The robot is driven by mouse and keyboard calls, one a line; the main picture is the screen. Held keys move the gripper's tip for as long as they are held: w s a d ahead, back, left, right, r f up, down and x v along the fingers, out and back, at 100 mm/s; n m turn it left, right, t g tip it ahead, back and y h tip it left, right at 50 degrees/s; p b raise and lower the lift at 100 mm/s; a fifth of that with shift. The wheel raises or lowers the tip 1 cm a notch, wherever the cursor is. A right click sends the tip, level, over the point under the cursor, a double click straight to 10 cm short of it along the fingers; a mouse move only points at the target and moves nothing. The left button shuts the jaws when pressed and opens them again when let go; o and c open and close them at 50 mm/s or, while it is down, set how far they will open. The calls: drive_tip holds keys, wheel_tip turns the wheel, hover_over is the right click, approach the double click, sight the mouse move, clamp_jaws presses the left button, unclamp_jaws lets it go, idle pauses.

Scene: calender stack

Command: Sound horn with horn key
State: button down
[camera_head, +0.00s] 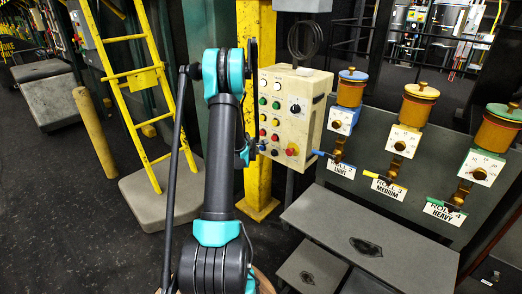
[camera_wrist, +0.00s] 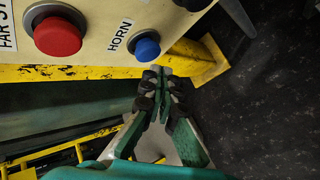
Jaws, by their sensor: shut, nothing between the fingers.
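The horn key is a round blue button (camera_wrist: 147,46) beside the printed label HORN, on the cream control box (camera_wrist: 100,30), in the wrist view. My gripper (camera_wrist: 161,74) is shut and empty. Its fingertips show just below and slightly right of the blue button, and I see no contact with it. The control box (camera_head: 318,88) also stands right of my arm in the head view, with several coloured buttons on its face. In that view my arm hides most of my gripper, low at the box's left edge.
A large red button (camera_wrist: 58,36) sits left of the horn key. A yellow post (camera_head: 257,185) stands behind my arm. Roll stations with blue, orange and green tops (camera_head: 351,88) line the right. A yellow ladder (camera_head: 140,85) stands left. Dark floor (camera_head: 70,195) is open at left.

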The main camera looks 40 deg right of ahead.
idle(0.7)
drive_tip(key=shift+d, duration=0.4)
drive_tip(key=shift+w+d, duration=0.1)
drive_tip(key=shift+d, duration=0.45)
idle(0.7)
drive_tip(key=shift+a, duration=0.95)
drive_tip(key=shift+a, duration=0.1)
drive_tip(key=shift+s+a, duration=0.15)
drive_tip(key=shift+a, duration=1.05)
drive_tip(key=shift+s+a, duration=0.15)
drive_tip(key=shift+a, duration=1.05)
